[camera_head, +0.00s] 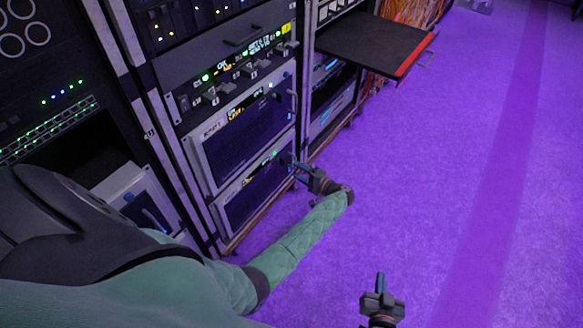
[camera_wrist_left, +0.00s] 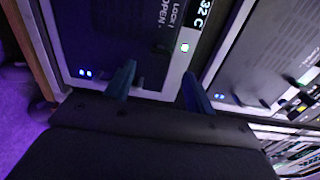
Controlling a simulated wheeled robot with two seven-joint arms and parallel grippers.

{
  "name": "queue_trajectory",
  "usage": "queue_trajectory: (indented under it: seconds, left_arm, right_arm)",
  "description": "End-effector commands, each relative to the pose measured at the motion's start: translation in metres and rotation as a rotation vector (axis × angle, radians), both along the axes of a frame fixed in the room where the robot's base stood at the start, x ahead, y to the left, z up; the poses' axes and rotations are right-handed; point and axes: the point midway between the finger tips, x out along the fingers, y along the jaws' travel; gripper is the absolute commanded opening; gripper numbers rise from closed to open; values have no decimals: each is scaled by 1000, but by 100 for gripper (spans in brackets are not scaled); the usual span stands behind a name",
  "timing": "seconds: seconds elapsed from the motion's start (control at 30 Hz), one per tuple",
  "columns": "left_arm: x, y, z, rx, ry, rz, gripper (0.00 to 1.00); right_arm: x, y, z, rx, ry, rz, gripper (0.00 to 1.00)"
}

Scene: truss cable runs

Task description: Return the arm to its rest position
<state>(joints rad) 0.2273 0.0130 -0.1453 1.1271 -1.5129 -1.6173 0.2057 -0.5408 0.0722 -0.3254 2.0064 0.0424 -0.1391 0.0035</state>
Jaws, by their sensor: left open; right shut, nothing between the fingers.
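My left arm, in a green sleeve, reaches in from the left in the head view. Its gripper (camera_head: 302,172) is in front of the lowest unit (camera_head: 258,190) of the middle rack. In the left wrist view, the two fingers of my left gripper (camera_wrist_left: 158,90) stand apart with nothing between them, before the unit's dark front panel (camera_wrist_left: 120,35). I cannot tell whether a fingertip touches the panel. My right gripper (camera_head: 380,284) is low in the head view, above the purple floor, with its fingers together and empty.
Racks of equipment fill the left and middle. A second unit (camera_head: 245,125) sits above the lowest one. A dark shelf (camera_head: 375,42) with a red edge sticks out from the rack further back. The purple carpet (camera_head: 430,170) on the right is clear.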

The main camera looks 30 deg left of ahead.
Motion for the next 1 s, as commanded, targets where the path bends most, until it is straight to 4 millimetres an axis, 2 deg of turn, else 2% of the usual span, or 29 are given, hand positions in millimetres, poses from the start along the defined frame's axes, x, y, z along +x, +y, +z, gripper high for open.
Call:
queue_trajectory:
  seconds: [0.17, 0.67, 0.87, 1.0]
  left_arm:
    - [-1, -10, 0, 1, 0, 1, 55]
    - [-1, -11, 0, 2, 8, 0, 55]
    - [23, -14, -11, -54, 44, -126, 55]
    - [55, -28, -28, -210, 45, -289, 55]
  right_arm:
    - [0, 0, 1, 1, -3, 0, 0]
    - [0, 0, 1, 0, -4, 1, 0]
    - [0, 0, 1, 0, -3, 1, 0]
    - [0, 0, 1, 0, -3, 0, 0]
